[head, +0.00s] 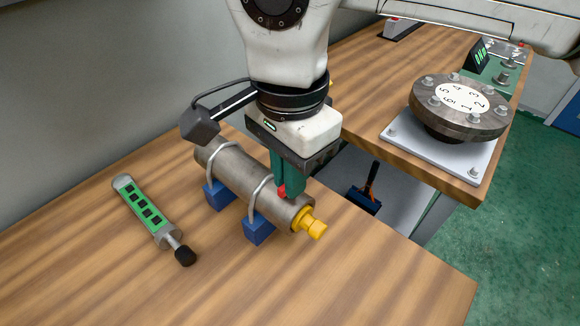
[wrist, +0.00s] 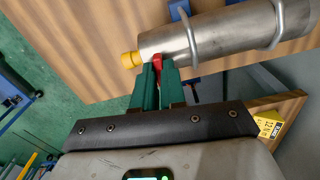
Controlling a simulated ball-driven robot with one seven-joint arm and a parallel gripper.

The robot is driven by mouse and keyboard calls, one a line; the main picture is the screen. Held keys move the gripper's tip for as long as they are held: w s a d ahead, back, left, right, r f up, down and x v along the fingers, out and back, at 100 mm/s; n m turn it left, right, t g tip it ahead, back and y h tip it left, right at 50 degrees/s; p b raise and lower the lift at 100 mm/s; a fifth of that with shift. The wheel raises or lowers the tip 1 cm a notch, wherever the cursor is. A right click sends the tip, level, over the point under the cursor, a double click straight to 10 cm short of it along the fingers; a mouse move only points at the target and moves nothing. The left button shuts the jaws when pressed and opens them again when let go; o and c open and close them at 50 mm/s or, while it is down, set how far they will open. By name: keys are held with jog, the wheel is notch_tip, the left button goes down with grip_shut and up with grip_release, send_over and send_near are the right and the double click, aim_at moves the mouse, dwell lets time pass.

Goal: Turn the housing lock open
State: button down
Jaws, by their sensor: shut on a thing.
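The housing is a grey metal cylinder (head: 237,172) lying on blue supports (head: 259,229) under metal U-clamps. A yellow fitting (head: 309,223) sticks out of its near right end. A small red lock tab (head: 282,191) is on the cylinder's side near that end. My gripper (head: 286,190) reaches down with green fingers and is shut on the red tab. In the wrist view the red tab (wrist: 157,62) sits between the green fingertips (wrist: 158,68), beside the cylinder (wrist: 225,38). The yellow fitting (wrist: 130,60) is to the left there. The fingers hide part of the tab.
A green and grey tube tool (head: 148,212) with a black tip lies left of the cylinder. A round bolted flange with a numbered white dial (head: 463,100) stands on a plate at the right. The table front is clear. A gap with a blue-headed tool (head: 364,199) lies right.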

jog(key=shift+n, duration=0.6)
jog(key=c, duration=1.2)
grip_release()
notch_tip(320, 180, up, 11)
jog(key=p, duration=0.1)
